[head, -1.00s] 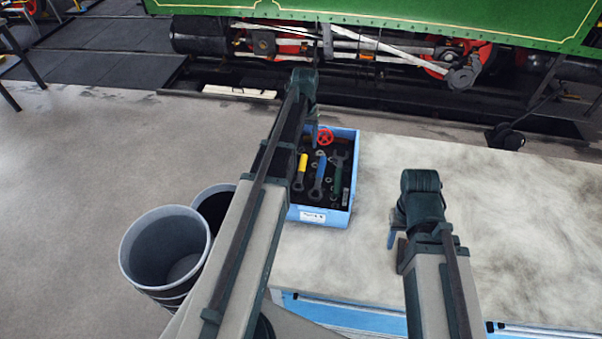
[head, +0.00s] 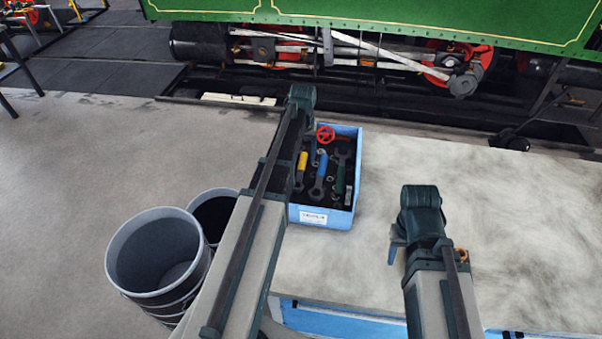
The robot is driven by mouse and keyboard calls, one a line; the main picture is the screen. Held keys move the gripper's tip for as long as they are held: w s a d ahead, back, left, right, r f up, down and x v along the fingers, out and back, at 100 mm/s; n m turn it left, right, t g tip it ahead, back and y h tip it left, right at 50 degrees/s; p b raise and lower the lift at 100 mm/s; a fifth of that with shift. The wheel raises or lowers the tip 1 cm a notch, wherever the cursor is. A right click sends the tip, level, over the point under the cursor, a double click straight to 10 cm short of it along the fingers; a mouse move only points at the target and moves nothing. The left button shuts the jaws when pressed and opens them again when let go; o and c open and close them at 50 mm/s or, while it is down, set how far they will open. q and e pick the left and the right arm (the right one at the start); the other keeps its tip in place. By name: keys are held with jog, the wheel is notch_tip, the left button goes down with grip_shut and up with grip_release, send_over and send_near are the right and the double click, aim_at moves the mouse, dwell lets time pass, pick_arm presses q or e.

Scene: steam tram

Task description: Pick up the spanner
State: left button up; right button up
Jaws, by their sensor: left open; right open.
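A blue crate (head: 352,190) stands on the pale worktop and holds several tools. A spanner-like tool with a dark green handle (head: 340,176) and a forked head lies at its right side. A blue-handled tool (head: 319,176) lies in the middle and a yellow-handled one (head: 301,168) at the left. I cannot tell which of them is the task's spanner. My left gripper (head: 309,128) is open above the crate's far left corner, mostly hidden by its own wrist. My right gripper (head: 394,246) is open and empty over the worktop, right of and nearer than the crate.
A red handwheel (head: 325,135) lies in the crate's far end. Two grey bins (head: 150,250) stand on the floor at the left. The green tram (head: 400,20) with its rods is behind. The worktop (head: 490,220) is clear at the right.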

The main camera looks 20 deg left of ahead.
aim_at(301, 165)
pick_arm(q)
notch_tip(301, 165, down, 4)
jog(key=b, duration=0.3)
jog(key=shift+a, duration=0.15)
jog(key=shift+r, duration=0.15)
jog(key=shift+s, duration=0.1)
grip_shut()
